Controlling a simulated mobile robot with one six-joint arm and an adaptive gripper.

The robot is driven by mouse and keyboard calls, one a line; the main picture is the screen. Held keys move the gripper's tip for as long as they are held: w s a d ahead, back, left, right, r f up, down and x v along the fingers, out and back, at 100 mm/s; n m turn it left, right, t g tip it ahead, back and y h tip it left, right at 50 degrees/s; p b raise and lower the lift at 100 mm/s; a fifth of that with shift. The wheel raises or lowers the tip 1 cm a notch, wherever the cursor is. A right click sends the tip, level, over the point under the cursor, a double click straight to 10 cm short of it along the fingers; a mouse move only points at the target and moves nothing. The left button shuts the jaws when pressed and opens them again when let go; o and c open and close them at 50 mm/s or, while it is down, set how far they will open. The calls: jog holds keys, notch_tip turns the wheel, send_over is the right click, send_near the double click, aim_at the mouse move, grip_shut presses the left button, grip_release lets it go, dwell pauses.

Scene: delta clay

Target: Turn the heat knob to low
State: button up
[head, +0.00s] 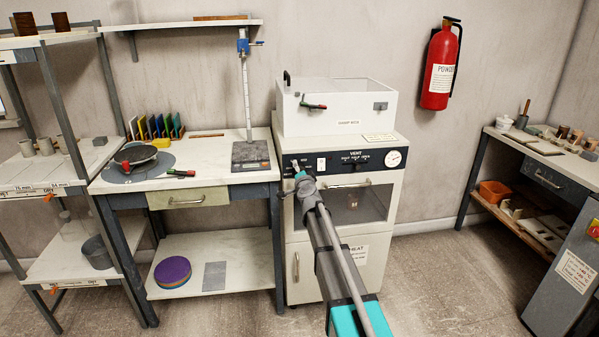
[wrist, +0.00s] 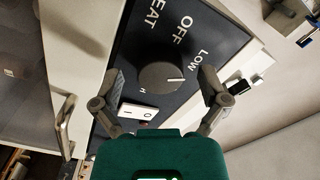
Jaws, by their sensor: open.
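The heat knob (wrist: 160,76) is a dark round dial on a black panel, seen close in the wrist view. Its white pointer line points right, a little below the word LOW. OFF is printed above the knob and part of HEAT at the top; an H shows at its lower left. My gripper (wrist: 158,84) is open, with one finger on each side of the knob; I cannot tell whether either touches it. In the head view my gripper (head: 302,180) is at the left of the white oven's (head: 345,205) front panel, and the knob is not clearly visible.
A white rocker switch (wrist: 138,111) sits below the knob. VENT controls (head: 355,160) and a round gauge (head: 393,158) are to the right on the panel. A workbench (head: 225,180) stands close on the left.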

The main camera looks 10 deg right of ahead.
jog(key=s, duration=1.1)
jog(key=shift+s, duration=0.4)
